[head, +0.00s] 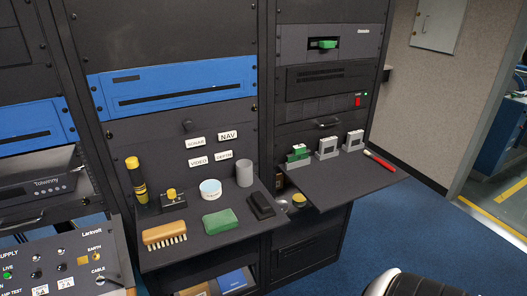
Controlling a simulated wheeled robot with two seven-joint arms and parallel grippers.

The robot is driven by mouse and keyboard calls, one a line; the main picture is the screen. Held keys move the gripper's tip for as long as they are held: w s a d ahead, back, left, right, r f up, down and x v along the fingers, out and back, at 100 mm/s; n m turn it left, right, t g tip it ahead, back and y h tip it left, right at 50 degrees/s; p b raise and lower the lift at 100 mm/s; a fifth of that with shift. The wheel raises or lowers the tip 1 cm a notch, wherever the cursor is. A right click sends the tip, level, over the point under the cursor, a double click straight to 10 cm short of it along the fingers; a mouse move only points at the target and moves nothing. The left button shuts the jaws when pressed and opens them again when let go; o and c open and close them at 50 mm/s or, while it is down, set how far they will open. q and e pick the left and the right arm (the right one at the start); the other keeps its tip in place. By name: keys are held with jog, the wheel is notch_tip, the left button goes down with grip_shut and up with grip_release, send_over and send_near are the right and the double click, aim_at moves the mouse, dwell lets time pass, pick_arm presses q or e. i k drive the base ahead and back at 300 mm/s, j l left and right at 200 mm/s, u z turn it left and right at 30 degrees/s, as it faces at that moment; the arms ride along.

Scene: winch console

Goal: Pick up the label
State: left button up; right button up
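Several white labels with black lettering are on the dark front panel above the left pull-out shelf. The SONAR label (196,142) is at upper left and the NAV label (228,135) at upper right. The VIDEO label (198,160) is at lower left and the DEPTH label (223,156) at lower right. All are slightly tilted in the picture. Whether they are stuck on or hang there, I cannot tell. Neither of my grippers is in view.
The left shelf (205,250) holds a brush (165,234), green block (219,221), tape roll (210,189), grey cup (244,173), black-yellow cylinder (137,180) and black item (262,205). The right shelf (335,192) carries small holders (327,146) and a red stick (380,160).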

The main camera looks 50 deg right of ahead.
aim_at(201, 160)
jog(key=z, duration=1.05)
